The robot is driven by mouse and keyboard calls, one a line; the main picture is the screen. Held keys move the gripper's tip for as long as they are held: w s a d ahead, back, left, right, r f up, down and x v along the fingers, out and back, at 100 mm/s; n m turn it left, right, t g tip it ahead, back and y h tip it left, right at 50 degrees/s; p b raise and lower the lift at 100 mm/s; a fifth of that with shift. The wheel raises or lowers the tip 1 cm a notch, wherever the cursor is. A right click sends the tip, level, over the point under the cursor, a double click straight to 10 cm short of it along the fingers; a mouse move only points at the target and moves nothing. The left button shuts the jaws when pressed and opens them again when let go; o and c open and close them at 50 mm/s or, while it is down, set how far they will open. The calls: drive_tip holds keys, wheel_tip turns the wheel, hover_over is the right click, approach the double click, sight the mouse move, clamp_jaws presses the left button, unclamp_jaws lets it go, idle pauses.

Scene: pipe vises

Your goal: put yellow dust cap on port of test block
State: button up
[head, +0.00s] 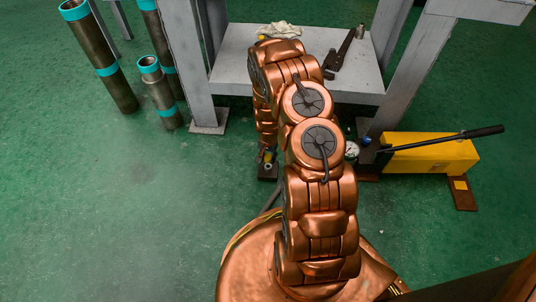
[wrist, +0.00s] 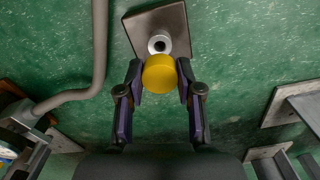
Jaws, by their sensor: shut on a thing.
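In the wrist view the yellow dust cap (wrist: 159,75) sits between the two fingertips of my gripper (wrist: 158,80), which is shut on it. The test block (wrist: 176,20) is a dark brown square piece on the floor just beyond the cap. Its port (wrist: 158,43) is a pale ring with a dark centre, and its near edge meets the cap's far edge in the picture. I cannot tell whether cap and port touch. In the head view the cap shows as a small yellow spot (head: 268,157) beside my arm, above the dark test block (head: 267,177); my arm hides much there.
A grey hose (wrist: 98,60) runs left of the block. A yellow hand pump (head: 430,153) with a black handle and gauge stands right. A grey bench (head: 235,65) with tools stands behind my arm. Banded pipes (head: 110,75) stand left. Green floor at left is clear.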

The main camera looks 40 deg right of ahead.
sight(268, 157)
drive_tip(key=shift+f, duration=1.15)
drive_tip(key=shift+f+b, duration=0.85)
drive_tip(key=shift+f, duration=0.55)
idle(0.9)
drive_tip(key=o, duration=1)
drive_tip(key=shift+r, duration=0.15)
drive_tip(key=shift+r, duration=5.9)
